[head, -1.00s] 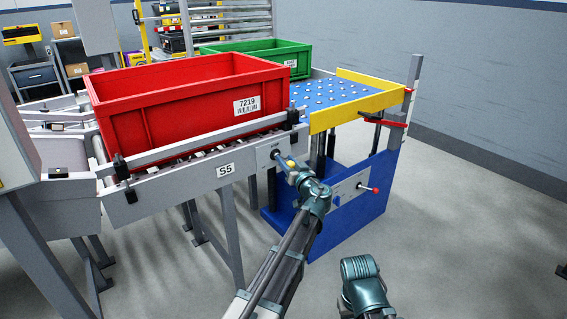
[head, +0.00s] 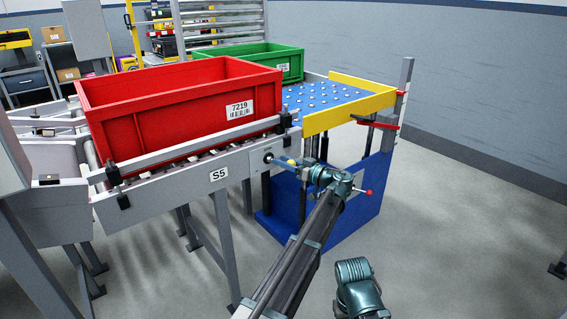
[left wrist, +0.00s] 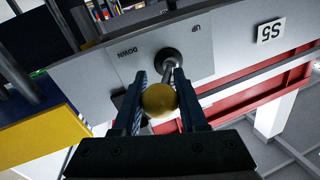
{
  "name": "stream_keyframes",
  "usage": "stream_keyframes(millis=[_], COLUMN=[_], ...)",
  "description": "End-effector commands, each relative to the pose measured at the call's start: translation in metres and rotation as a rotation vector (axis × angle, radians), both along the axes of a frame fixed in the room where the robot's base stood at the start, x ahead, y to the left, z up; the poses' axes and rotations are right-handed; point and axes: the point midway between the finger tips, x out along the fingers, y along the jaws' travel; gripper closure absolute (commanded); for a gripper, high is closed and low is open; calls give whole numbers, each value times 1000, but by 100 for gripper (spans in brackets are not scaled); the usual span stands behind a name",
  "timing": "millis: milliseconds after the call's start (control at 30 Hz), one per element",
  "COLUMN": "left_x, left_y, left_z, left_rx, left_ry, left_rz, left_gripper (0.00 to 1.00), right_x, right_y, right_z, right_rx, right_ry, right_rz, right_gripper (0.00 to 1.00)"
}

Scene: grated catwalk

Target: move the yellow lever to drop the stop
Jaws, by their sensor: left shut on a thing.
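The yellow lever's round knob (left wrist: 159,100) sits between the fingers of my left gripper (left wrist: 160,77) in the left wrist view. Its metal shaft runs to a dark pivot (left wrist: 169,60) on a grey plate marked UP and DOWN, which appears upside down there. In the head view my left gripper (head: 291,162) is shut on the lever, to the right of the pivot (head: 268,157) on the conveyor's side. The lever lies nearly level there, tilted slightly down to the right. I cannot clearly make out the stop.
A red crate (head: 180,105) labelled 7219 rests on the roller conveyor (head: 150,190) marked S5. Beyond it is a blue ball-top table (head: 325,95) with a yellow rail (head: 350,108), and a green crate (head: 285,62). Floor at the right is clear.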

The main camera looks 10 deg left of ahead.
Motion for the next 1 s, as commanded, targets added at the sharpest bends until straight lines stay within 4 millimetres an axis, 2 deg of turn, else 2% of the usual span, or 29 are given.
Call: stream_keyframes(millis=[300,333,467,1000], left_x=[1,1,1,-3], left_y=[0,0,0,0], left_z=[0,0,0,0], left_rx=[2,1,1,0], left_ry=[-1,-1,0,0], left_rz=[-1,-2,-1,1], left_gripper=[100,54,31,29], right_x=[0,0,0,0], right_y=[0,0,0,0], right_z=[0,0,0,0], right_rx=[0,0,0,0], right_ry=[0,0,0,0], right_rz=[0,0,0,0], right_gripper=[50,50,50,50])
